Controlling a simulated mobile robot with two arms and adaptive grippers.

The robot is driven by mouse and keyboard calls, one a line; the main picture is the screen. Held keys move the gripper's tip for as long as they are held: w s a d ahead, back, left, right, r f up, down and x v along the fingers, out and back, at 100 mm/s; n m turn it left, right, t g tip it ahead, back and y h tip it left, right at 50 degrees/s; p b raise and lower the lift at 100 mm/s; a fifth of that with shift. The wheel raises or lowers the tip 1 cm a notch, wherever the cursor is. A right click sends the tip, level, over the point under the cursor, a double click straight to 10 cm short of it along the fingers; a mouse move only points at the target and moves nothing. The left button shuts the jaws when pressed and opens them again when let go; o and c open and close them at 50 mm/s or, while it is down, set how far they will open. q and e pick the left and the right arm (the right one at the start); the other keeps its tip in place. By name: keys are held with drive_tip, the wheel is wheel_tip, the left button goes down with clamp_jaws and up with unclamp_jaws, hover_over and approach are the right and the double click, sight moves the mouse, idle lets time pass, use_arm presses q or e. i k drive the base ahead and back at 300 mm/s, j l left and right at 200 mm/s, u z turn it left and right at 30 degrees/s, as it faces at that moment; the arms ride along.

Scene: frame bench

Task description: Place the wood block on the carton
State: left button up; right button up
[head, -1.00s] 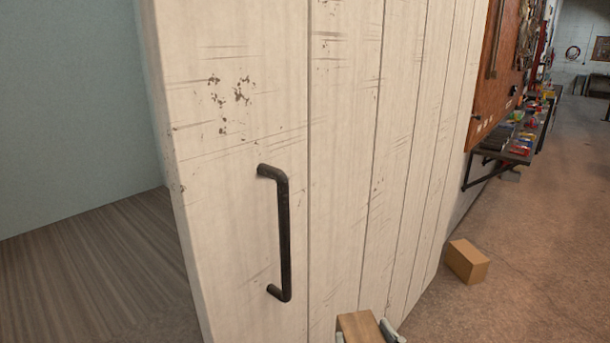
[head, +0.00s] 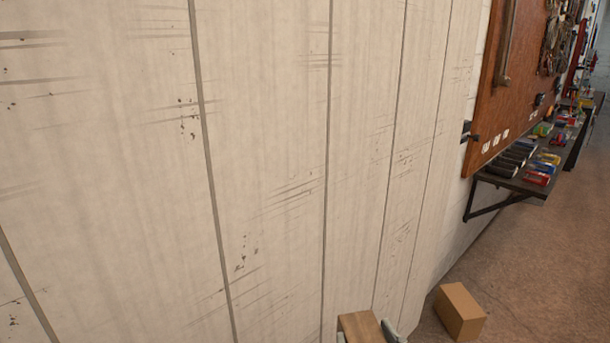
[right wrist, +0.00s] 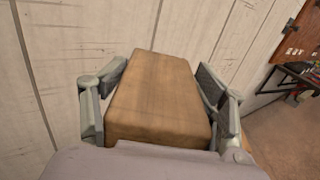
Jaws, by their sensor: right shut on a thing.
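The wood block (head: 361,327) is at the bottom edge of the head view, held in my right gripper (head: 368,336). In the right wrist view the brown block (right wrist: 158,98) sits between both fingers of the right gripper (right wrist: 163,100), which are shut on its sides. A tan cardboard carton (head: 460,311) rests on the floor at the lower right of the head view, to the right of the block and apart from it. My left gripper is not in view.
A large white plank door (head: 270,150) fills the left and middle, close in front. To its right are a brown pegboard (head: 515,95) with tools and a dark wall shelf (head: 520,178) holding several small items. Brown floor (head: 560,250) is clear at the right.

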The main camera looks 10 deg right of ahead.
sight(463, 299)
drive_tip(key=i+l, duration=0.15)
drive_tip(key=l, duration=0.2)
drive_tip(key=i+l, duration=0.15)
drive_tip(key=l, duration=0.25)
drive_tip(key=i+l+u, duration=0.1)
drive_tip(key=l, duration=0.25)
drive_tip(key=i+l, duration=0.15)
drive_tip(key=l, duration=0.25)
drive_tip(key=i+l, duration=0.1)
drive_tip(key=l, duration=0.25)
drive_tip(key=i+l+u, duration=0.1)
drive_tip(key=l, duration=0.3)
